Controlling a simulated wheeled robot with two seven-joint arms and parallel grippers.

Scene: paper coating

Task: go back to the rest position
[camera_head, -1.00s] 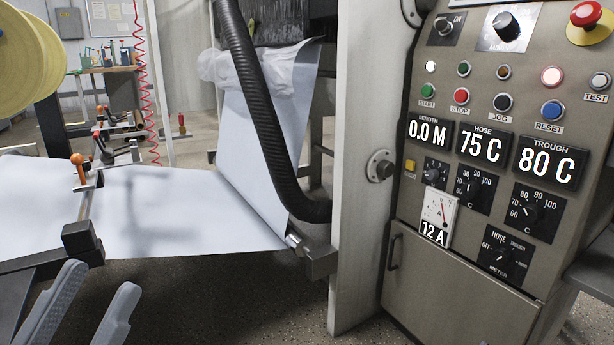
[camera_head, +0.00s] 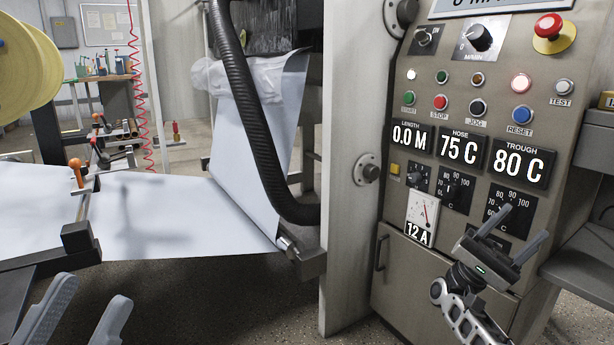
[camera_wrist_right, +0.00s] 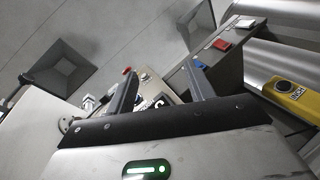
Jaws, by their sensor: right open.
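In the head view my left gripper (camera_head: 96,290) is at the lower left, in front of the white paper web (camera_head: 150,215). Its two grey fingers are apart with nothing between them. My right gripper (camera_head: 521,225) is at the lower right, in front of the lower part of the control panel (camera_head: 462,120), and hides some of the dials there. Its fingers point up and stand apart, with nothing between them. In the right wrist view the two dark fingers of the right gripper (camera_wrist_right: 159,72) are also apart and empty.
A thick black hose (camera_head: 250,110) hangs in front of the web. A pale machine post (camera_head: 345,180) stands left of the panel. A grey ledge (camera_head: 590,250) is right of my right gripper. A yellow roll (camera_head: 25,65) is at the left. Dark floor shows below the web.

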